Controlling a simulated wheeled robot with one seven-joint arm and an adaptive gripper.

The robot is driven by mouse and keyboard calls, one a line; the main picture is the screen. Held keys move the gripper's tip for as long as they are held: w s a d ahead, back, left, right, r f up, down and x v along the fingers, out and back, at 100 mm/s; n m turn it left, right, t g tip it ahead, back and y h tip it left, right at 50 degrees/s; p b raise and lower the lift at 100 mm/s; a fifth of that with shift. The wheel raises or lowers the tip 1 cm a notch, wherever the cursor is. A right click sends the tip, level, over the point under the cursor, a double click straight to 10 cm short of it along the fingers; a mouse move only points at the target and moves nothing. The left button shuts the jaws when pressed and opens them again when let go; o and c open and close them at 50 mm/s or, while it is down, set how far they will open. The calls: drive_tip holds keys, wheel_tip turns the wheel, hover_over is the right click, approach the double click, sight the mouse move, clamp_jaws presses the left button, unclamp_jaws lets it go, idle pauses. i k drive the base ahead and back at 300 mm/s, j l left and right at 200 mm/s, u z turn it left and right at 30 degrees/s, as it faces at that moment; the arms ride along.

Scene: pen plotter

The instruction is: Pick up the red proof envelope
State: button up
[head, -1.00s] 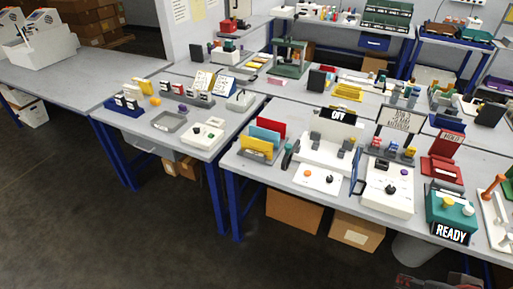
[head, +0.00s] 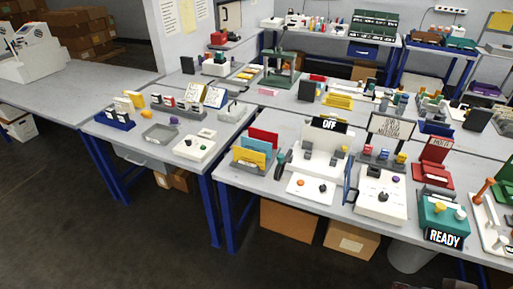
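An upright red flat piece (head: 264,137), which looks like the red proof envelope, stands at the back of a small grey rack (head: 243,168) on the front right bench. A blue piece (head: 257,149) and a yellow piece (head: 249,158) stand in front of it in the same rack and hide its lower part. My gripper is not seen in the head view; only a sliver of something dark shows at the bottom right edge.
A white unit with an OFF sign (head: 329,125) and a black handset-like thing (head: 281,164) stand right of the rack. A teal READY box (head: 443,215) is further right. Cardboard boxes (head: 290,219) lie under the bench. The floor (head: 110,250) in front is open.

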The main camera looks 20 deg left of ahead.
sight(268, 136)
drive_tip(key=i+j, duration=0.55)
drive_tip(key=j, duration=0.15)
drive_tip(key=i+j, duration=1.15)
drive_tip(key=j, duration=0.3)
